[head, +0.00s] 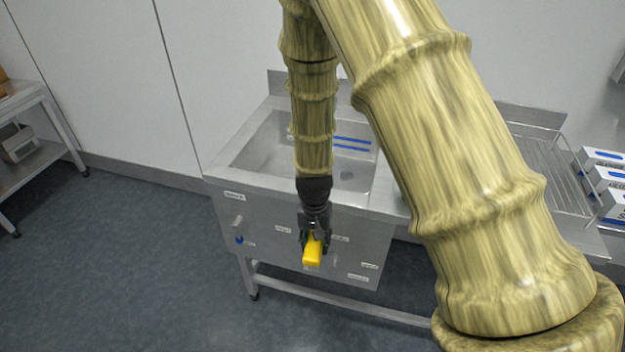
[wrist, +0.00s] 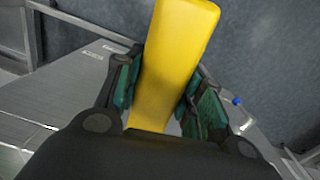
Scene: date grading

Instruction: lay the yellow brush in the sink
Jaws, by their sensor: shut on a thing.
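The yellow brush (head: 313,250) is held in my gripper (head: 315,238), in front of the sink's front panel in the head view. In the wrist view the brush (wrist: 172,65) stands out from between the two green-padded fingers of my gripper (wrist: 160,95), which are shut on it. Only a plain yellow block-like part of it shows; its bristles cannot be made out. The steel sink (head: 250,150) is behind my gripper, and my arm covers part of its basin. Blue stripes show inside the basin.
A wire rack (head: 550,165) is on the counter right of the sink, partly behind my arm. Several white and blue boxes (head: 605,180) stand at the far right. A metal shelf (head: 40,158) is at the far left. The floor (head: 130,250) left of the sink is clear.

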